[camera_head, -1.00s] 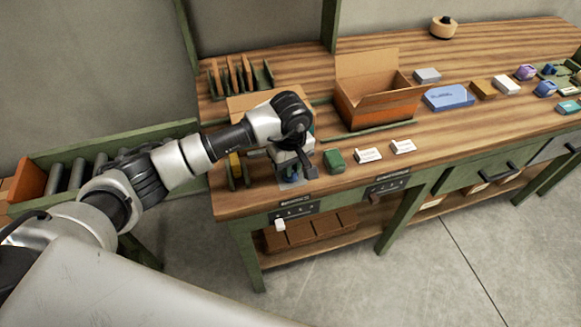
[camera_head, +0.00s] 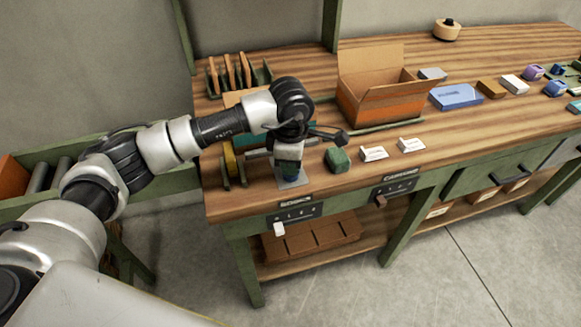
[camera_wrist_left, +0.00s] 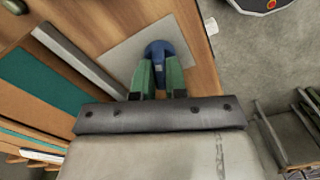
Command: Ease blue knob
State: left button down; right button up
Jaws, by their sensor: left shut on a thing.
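The blue knob (camera_wrist_left: 160,48) is round and stands on a light grey square plate on the bench. In the head view a little of the knob (camera_head: 290,175) shows below my left gripper (camera_head: 289,165), above the plate (camera_head: 293,183). In the left wrist view the two green fingers of my left gripper (camera_wrist_left: 160,72) are shut on the knob from either side, and the fingers hide its near part. My right gripper is not in view.
A dark green block (camera_head: 337,160) and two white cards (camera_head: 374,153) lie close to the right of the plate. An open cardboard box (camera_head: 375,104) stands behind them. The bench's front edge is just in front of the plate.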

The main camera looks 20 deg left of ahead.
pick_arm(q)
jog(key=n+b, duration=0.2)
jog(key=n, duration=0.2)
jog(key=shift+n, duration=0.3)
dwell(0.3)
jog(key=c, duration=1.2)
grip_release()
jog(key=shift+o, duration=0.2)
notch_tip(320, 180, up, 11)
jog(key=b, duration=0.1)
